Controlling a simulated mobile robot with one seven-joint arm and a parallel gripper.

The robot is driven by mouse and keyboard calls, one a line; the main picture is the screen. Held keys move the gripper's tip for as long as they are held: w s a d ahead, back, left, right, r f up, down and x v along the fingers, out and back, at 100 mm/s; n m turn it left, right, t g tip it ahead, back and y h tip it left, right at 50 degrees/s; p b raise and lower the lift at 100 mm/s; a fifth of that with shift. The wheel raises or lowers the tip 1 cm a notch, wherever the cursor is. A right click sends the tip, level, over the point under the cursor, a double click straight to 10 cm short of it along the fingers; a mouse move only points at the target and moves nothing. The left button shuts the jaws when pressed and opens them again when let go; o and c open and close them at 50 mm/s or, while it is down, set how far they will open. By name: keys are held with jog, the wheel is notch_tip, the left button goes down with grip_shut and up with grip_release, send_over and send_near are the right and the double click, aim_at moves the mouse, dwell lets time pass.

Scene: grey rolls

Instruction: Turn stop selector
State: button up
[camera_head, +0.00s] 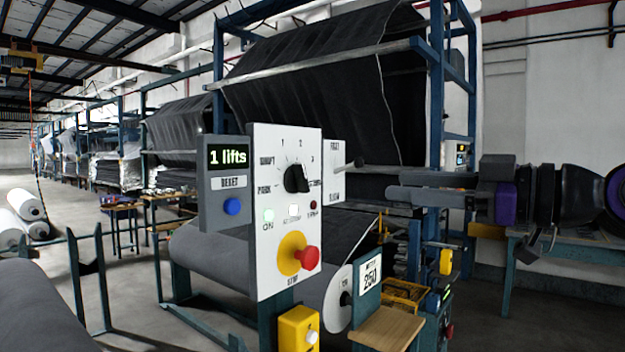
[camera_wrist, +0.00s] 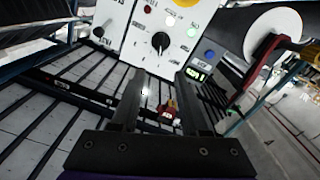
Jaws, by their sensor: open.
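The stop selector, a black rotary knob (camera_head: 297,179), sits in the upper half of a white control panel (camera_head: 264,220). Printed marks, including 1, 2 and 3, ring it; I cannot tell exactly which one it points at. My gripper (camera_head: 393,186) is to the right of the panel, its fingers reaching toward it from the right. In the wrist view the panel (camera_wrist: 192,60) appears upside down, with the knob (camera_wrist: 160,43) beyond the fingertips. My gripper (camera_wrist: 160,78) is open there and empty, with the knob lined up roughly between the fingers and apart from them.
A red stop button (camera_head: 307,257) on a yellow base is below the knob. A grey display box (camera_head: 222,182) reading "1 lifts", with a blue button (camera_head: 232,207), is at left. A ball-ended lever (camera_head: 357,162) sticks out on the right, near my fingers. A grey roll (camera_head: 235,265) lies behind.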

aim_at(306, 179)
jog(key=p+x, duration=0.1)
jog(key=x, duration=1.5)
jog(key=shift+w+a+p, duration=0.2)
jog(key=shift+a+p, duration=0.1)
grip_shut()
